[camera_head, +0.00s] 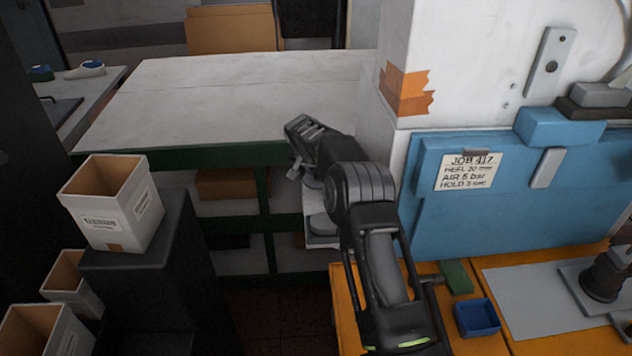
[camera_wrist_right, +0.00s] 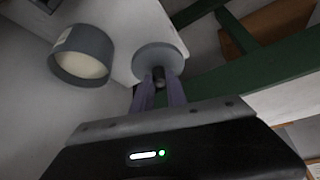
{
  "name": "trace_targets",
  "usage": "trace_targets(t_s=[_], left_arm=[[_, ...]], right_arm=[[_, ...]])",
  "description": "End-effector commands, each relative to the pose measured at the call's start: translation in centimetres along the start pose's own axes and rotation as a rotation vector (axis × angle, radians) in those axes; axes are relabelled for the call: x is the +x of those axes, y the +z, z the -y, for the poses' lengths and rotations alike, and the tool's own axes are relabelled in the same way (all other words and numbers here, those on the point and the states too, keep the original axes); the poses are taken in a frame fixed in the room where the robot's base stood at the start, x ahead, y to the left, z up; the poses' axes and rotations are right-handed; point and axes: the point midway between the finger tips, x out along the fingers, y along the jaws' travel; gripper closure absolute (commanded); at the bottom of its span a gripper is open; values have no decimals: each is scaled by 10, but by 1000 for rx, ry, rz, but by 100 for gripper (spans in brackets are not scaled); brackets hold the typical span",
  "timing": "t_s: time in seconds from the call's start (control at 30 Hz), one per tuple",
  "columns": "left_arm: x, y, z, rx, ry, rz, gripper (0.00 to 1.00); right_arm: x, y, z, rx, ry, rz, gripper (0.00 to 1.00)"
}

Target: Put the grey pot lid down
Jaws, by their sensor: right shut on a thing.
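My right gripper (camera_head: 297,170) reaches out over the gap in front of the white-topped bench. In the right wrist view its two fingers (camera_wrist_right: 159,88) are shut on the dark knob of the grey pot lid (camera_wrist_right: 158,58), a round disc. In the head view the lid (camera_head: 313,182) shows only in part beneath the gripper. A grey round pot (camera_wrist_right: 82,55) with pale contents stands beside the lid in the wrist view; the lid appears apart from it. In the head view the pot (camera_head: 322,226) is partly hidden by my arm. My left gripper is not in view.
The white-topped bench (camera_head: 220,95) with a green frame is clear on top. A blue panel with a job card (camera_head: 467,172) and a blue tray (camera_head: 477,317) are at right. A labelled box (camera_head: 112,205) stands on a dark stand at left.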

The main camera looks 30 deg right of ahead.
Motion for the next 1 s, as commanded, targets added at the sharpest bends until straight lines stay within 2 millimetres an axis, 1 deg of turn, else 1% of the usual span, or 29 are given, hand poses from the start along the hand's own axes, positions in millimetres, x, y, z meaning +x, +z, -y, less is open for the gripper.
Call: trace_targets(t_s=[0.03, 0.2, 0.3, 0.5, 0.67, 0.7, 0.93, 1.0], left_arm=[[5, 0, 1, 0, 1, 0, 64], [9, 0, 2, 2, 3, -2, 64], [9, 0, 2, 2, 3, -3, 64], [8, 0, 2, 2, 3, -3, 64], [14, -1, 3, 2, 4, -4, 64], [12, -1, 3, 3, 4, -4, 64], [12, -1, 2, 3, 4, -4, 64], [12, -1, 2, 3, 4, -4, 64]], right_arm=[[11, 7, -1, 0, 2, 4, 100], [32, 19, -1, -1, 2, 2, 100], [35, 20, 0, 0, 0, 1, 100], [34, 20, 0, 0, 0, 0, 100], [38, 22, 0, -1, 0, 0, 100], [37, 21, 0, -1, 0, 0, 81], [36, 21, 0, 0, 0, 1, 62], [36, 21, 0, 0, 0, 1, 60]])
